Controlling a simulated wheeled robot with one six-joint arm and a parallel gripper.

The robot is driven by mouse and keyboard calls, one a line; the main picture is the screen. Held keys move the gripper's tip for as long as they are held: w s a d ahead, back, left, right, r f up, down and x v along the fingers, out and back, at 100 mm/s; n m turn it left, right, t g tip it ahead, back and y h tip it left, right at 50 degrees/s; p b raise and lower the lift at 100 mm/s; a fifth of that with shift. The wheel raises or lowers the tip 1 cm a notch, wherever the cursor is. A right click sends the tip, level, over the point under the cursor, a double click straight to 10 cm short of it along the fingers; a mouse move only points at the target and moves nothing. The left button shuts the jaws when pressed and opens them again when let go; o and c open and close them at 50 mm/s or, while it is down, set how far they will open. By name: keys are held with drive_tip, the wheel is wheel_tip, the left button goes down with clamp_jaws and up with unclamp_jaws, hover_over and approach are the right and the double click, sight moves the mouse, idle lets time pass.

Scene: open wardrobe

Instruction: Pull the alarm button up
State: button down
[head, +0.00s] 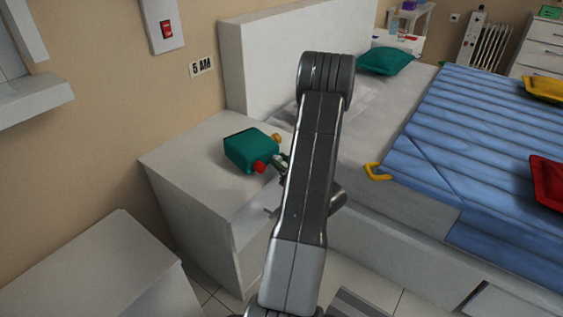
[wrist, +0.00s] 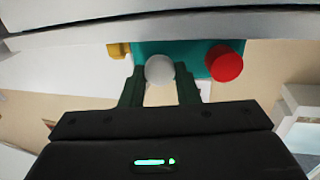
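The alarm is a teal box (head: 246,150) on the white nightstand (head: 190,165). It has a red knob (head: 259,167) and a yellow knob (head: 277,138). In the wrist view the box (wrist: 185,50) appears with a round white button (wrist: 159,69) between the red knob (wrist: 225,64) and the yellow knob (wrist: 118,50). My gripper (wrist: 160,82) has its two dark green fingers apart, one on each side of the white button. I cannot tell whether they touch it. In the head view my gripper (head: 281,164) is at the front of the box, and the white button is hidden.
The bed with a blue cover (head: 470,150) stands right of the nightstand. A yellow handle-like piece (head: 377,172) is at its edge. A white cabinet (head: 90,270) is at the lower left.

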drive_tip(key=shift+s+d+f+b, duration=0.15)
drive_tip(key=shift+s+d+b, duration=0.2)
drive_tip(key=shift+b, duration=0.1)
drive_tip(key=shift+s+d, duration=0.25)
drive_tip(key=shift+s, duration=0.1)
drive_tip(key=c, duration=1.1)
unclamp_jaws()
drive_tip(key=shift+c, duration=0.2)
drive_tip(key=p+v, duration=0.1)
drive_tip(key=v, duration=1.2)
drive_tip(key=shift+s+d+p, duration=0.2)
drive_tip(key=shift+s+p, duration=0.1)
drive_tip(key=b+x, duration=0.1)
drive_tip(key=x, duration=1.3)
drive_tip(key=shift+b, duration=0.4)
drive_tip(key=shift+s+d, duration=0.15)
